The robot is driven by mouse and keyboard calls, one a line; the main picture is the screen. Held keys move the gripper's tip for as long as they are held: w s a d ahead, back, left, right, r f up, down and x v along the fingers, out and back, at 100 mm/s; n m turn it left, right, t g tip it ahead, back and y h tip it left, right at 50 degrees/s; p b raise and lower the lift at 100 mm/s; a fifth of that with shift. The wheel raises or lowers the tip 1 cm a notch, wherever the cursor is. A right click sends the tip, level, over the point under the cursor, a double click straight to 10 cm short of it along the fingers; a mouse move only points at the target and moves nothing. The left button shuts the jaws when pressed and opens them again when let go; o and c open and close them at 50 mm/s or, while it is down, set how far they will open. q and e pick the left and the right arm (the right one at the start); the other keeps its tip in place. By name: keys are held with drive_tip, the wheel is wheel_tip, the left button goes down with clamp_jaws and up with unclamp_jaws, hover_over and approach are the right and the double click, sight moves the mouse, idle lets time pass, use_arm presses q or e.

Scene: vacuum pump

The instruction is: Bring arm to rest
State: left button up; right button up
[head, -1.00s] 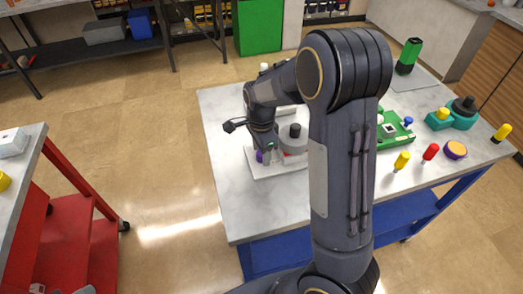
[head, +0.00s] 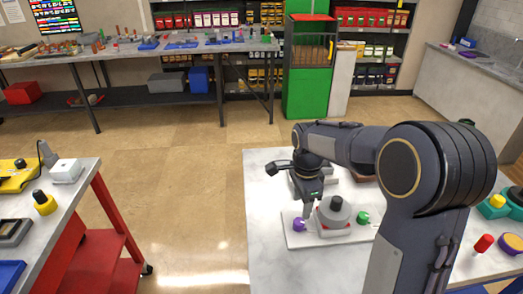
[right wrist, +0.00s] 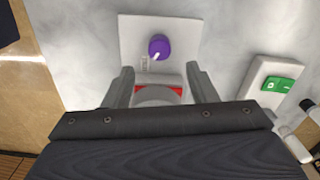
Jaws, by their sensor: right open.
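My right gripper (head: 316,212) hangs over the pump unit on the white-topped table (head: 268,185). In the right wrist view its two fingers (right wrist: 161,74) are spread wide with nothing held between them. Below lies a white base plate (head: 298,241) with a purple knob (head: 299,224), a grey cylinder with a red and white base (head: 337,216) and a green knob (head: 363,217). In the right wrist view the purple knob (right wrist: 159,46) sits just beyond the fingertips, and the gripper body hides part of the grey cylinder (right wrist: 160,95). My left gripper is out of view.
A red cart (head: 85,255) stands at the left, with open floor (head: 200,190) between it and the table. A red screwdriver (head: 484,243) and a teal part (head: 497,206) lie at the table's right.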

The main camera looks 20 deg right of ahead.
drive_tip(key=s+a+r+n+t+y, duration=0.2)
drive_tip(key=s+a+n, duration=0.1)
drive_tip(key=s+n, duration=0.5)
drive_tip(key=s+a+r+n+t+y, duration=0.1)
drive_tip(key=s+a+r+n+t, duration=0.1)
drive_tip(key=s+n, duration=0.7)
drive_tip(key=s+a+t, duration=0.1)
drive_tip(key=s+a, duration=0.1)
drive_tip(key=s, duration=0.3)
drive_tip(key=shift+a+r+t+y, duration=0.2)
drive_tip(key=shift+r+t+y, duration=0.1)
drive_tip(key=shift+r+y, duration=0.1)
